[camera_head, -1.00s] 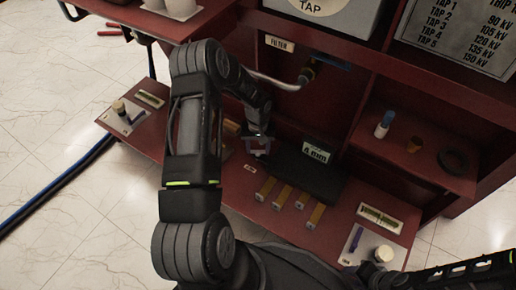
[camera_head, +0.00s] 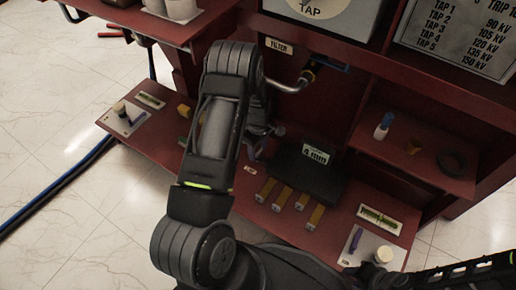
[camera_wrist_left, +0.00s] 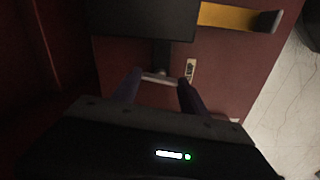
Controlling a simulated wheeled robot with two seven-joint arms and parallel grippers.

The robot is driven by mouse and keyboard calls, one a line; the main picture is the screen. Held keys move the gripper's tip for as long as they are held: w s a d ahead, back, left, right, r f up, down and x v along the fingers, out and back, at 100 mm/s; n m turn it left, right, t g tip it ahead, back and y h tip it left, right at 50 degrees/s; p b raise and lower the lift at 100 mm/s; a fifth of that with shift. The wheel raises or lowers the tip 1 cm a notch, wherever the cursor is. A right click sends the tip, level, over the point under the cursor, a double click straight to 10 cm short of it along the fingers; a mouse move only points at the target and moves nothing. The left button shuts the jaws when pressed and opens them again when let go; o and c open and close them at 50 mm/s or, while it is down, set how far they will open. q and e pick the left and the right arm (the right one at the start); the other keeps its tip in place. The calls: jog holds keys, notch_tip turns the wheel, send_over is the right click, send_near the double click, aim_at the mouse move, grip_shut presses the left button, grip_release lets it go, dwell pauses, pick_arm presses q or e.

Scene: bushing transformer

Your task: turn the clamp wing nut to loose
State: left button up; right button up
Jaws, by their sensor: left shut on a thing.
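My left gripper (camera_wrist_left: 158,88) has its two dark fingers on either side of a small pale bar (camera_wrist_left: 160,78), which I take to be the clamp wing nut. It is shut on this bar. The bar sits at the lower end of a dark post, below a dark block, in the left wrist view. In the head view my left arm covers most of the gripper, left of the dark block labelled 4 mm (camera_head: 316,180). The wing nut is hidden there, and I cannot read its turn angle.
Several yellow bars (camera_head: 283,197) lie on the red lower shelf in front of the dark block. A metal pipe (camera_head: 287,87) is close behind my left arm. A blue-capped bottle (camera_head: 383,127) and a dark ring (camera_head: 452,162) are on the right shelf.

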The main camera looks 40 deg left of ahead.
aim_at(258, 152)
pick_arm(q)
jog(key=shift+n, duration=0.7)
jog(key=o, duration=1.4)
jog(key=shift+r, duration=0.1)
notch_tip(258, 152, up, 8)
jog(key=p, duration=0.3)
jog(key=shift+f, duration=0.2)
